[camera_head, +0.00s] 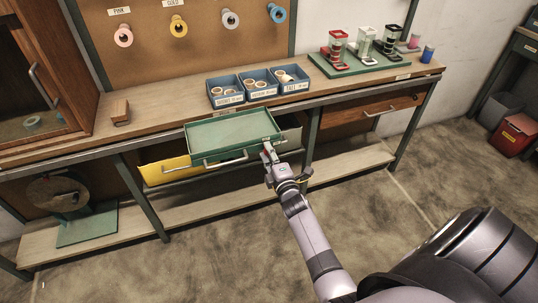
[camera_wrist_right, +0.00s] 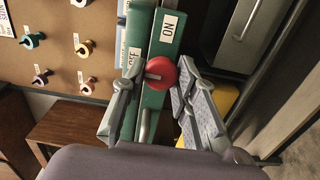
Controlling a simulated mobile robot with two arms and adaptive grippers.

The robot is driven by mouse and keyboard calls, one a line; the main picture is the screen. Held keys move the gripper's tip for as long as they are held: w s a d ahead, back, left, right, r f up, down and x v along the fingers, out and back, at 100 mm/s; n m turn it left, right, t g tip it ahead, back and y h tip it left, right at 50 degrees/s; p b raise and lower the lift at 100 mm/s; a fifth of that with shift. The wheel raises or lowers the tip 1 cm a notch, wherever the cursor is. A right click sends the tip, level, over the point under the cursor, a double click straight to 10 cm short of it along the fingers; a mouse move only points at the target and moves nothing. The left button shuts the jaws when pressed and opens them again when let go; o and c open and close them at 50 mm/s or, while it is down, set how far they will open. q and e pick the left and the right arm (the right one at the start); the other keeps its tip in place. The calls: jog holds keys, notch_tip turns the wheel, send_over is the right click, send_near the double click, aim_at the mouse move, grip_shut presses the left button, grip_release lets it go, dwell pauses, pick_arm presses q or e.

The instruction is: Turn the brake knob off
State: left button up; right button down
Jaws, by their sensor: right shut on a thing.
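The brake knob (camera_wrist_right: 161,73) is a round red knob with a grey pointer bar, on a green panel (camera_wrist_right: 151,100) in the right wrist view. The bar points left in that view. An ON label (camera_wrist_right: 169,28) and an OFF label (camera_wrist_right: 133,58) are on the green part beyond the knob. My right gripper (camera_wrist_right: 157,77) has one finger on each side of the knob and is shut on it. In the head view the right gripper (camera_head: 267,151) is at the front right corner of a green tray-like unit (camera_head: 230,137); it mostly hides the knob there. My left gripper is not in view.
The green unit juts out from the wooden workbench (camera_head: 160,119), above a yellow panel (camera_head: 160,172). Blue bins (camera_head: 225,100) with rolls and a green stand (camera_head: 350,67) are on the bench. Tape spools hang on the pegboard (camera_head: 200,48). The floor in front is clear.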

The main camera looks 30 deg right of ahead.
jog(key=shift+f+n, duration=0.1)
jog(key=shift+n, duration=0.2)
jog(key=c, duration=1.3)
grip_release()
jog(key=shift+s, duration=0.1)
jog(key=v, duration=1.2)
